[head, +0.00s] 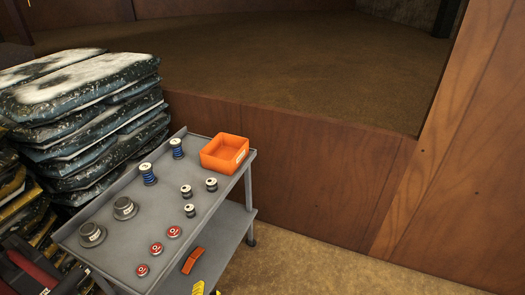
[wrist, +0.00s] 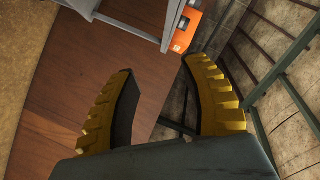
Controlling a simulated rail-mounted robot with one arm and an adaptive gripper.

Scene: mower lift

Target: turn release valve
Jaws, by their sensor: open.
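My gripper (wrist: 159,66) shows in the wrist view with its two ridged yellow fingers spread wide apart. Nothing is between them. I cannot make out a release valve in either view. In the wrist view an orange object (wrist: 185,33) and grey metal frame parts (wrist: 135,26) lie beyond the fingertips, apart from them. In the head view only a small yellow piece shows at the bottom edge, and I cannot tell whether it is a finger of mine.
A grey cart (head: 150,215) holds an orange bin (head: 226,152), blue springs (head: 148,173), metal spools, dark round parts (head: 125,208), red discs (head: 174,232) and an orange piece (head: 193,260). Stacked bags (head: 85,115) stand left. A wooden wall (head: 300,165) is behind; floor at right is clear.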

